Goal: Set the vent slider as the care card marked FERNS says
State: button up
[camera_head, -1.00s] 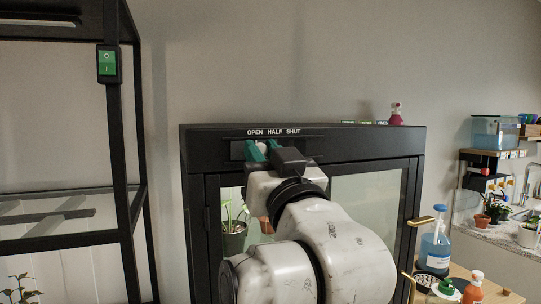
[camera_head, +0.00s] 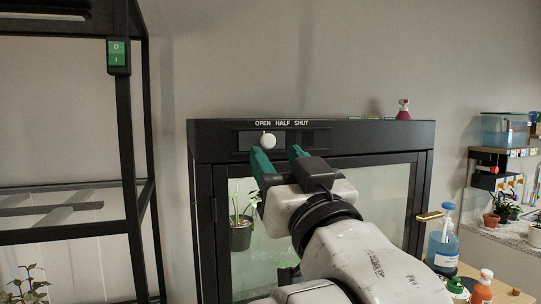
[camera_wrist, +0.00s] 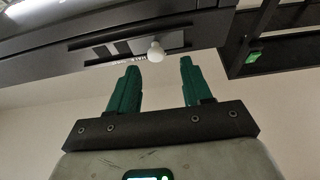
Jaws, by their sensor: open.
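The vent slider is a round white knob (camera_head: 268,140) in a dark slot on the top front beam of the black glass cabinet (camera_head: 350,135). The white words OPEN, HALF and SHUT run left to right above the slot. The knob sits below the right part of OPEN, left of HALF. My gripper (camera_head: 279,152) is open and empty, just below the slot. In the wrist view the knob (camera_wrist: 156,51) shows beyond the tips of my gripper (camera_wrist: 159,66), between their lines. Small green-edged cards (camera_head: 372,118) lie on the cabinet top; their writing is unreadable.
A red spray bottle (camera_head: 403,109) stands on the cabinet top. A black rack with a green switch (camera_head: 118,56) is at left. A potted plant (camera_head: 241,234) shows behind the cabinet glass. A blue bottle (camera_head: 443,244) and brass handle (camera_head: 429,217) are at right.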

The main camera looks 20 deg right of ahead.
jog(key=b+v, duration=0.1)
jog(key=v, duration=0.5)
jog(key=shift+w, duration=0.1)
jog(key=d+f+g, duration=0.2)
jog(key=f+g, duration=0.1)
jog(key=f, duration=0.8)
jog(key=d+f+n+g, duration=0.15)
jog(key=f+g, duration=0.25)
jog(key=f, duration=0.8)
jog(key=d+f+g, duration=0.3)
jog(key=f, duration=0.8)
jog(key=s+d+f+g, duration=0.1)
jog(key=s+f+g, duration=0.2)
jog(key=s+f, duration=0.5)
jog(key=s+d+f+m+g, duration=0.1)
jog(key=s+f+g, duration=0.3)
jog(key=s+f, duration=0.4)
jog(key=s+d+f+m+g, duration=0.1)
jog(key=s+d+f+g, duration=0.2)
jog(key=s+f, duration=0.5)
notch_tip(320, 180, down, 3)
jog(key=shift+s+r+g, duration=0.2)
jog(key=shift+s+g, duration=0.15)
jog(key=shift+g, duration=0.35)
